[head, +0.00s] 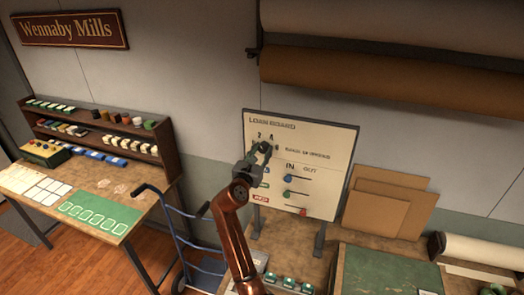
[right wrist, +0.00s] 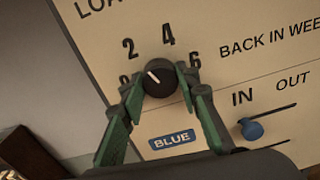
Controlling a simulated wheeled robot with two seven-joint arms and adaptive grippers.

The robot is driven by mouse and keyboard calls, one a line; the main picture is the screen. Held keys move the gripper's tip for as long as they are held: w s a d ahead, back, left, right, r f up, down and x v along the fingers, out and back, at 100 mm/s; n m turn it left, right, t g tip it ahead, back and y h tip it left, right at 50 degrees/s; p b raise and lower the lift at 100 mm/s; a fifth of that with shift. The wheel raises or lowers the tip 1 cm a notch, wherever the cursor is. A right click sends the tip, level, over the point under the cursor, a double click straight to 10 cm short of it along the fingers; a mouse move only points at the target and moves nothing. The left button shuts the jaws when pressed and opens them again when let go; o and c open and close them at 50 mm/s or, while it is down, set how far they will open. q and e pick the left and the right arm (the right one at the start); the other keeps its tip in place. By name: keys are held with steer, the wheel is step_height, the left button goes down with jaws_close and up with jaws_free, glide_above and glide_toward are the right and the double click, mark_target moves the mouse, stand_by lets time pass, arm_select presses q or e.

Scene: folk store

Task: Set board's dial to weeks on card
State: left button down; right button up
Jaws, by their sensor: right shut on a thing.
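The loan board (head: 335,150) stands upright on the bench, tilted in the right wrist view (right wrist: 215,95). Its black round dial (right wrist: 158,80) has a white mark pointing up-left, between the partly hidden 0 and the 2. The numbers 2, 4 and 6 show around it, beside "BACK IN WEE…". My right gripper (right wrist: 159,84) is shut on the dial, with a green-sided finger at each side. In the head view, my right gripper (head: 262,156) covers the dial area. I cannot make out a card with weeks on it. My left gripper is out of view.
Below the dial are a BLUE label (right wrist: 171,139) and a slider with a blue knob (right wrist: 250,130). Cardboard sheets (head: 380,205) lean right of the board. A hand truck (head: 180,235) stands between the bench and the left table (head: 140,185). A fabric roll (head: 390,88) hangs above.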

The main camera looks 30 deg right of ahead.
steer(key=m, duration=0.5)
steer(key=shift+p, duration=0.3)
steer(key=m+b, duration=0.1)
steer(key=m, duration=0.4)
steer(key=shift+m, duration=0.3)
steer(key=o, duration=1.2)
steer(key=shift+c, duration=0.2)
steer(key=v, duration=1.2)
steer(key=shift+r, duration=0.2)
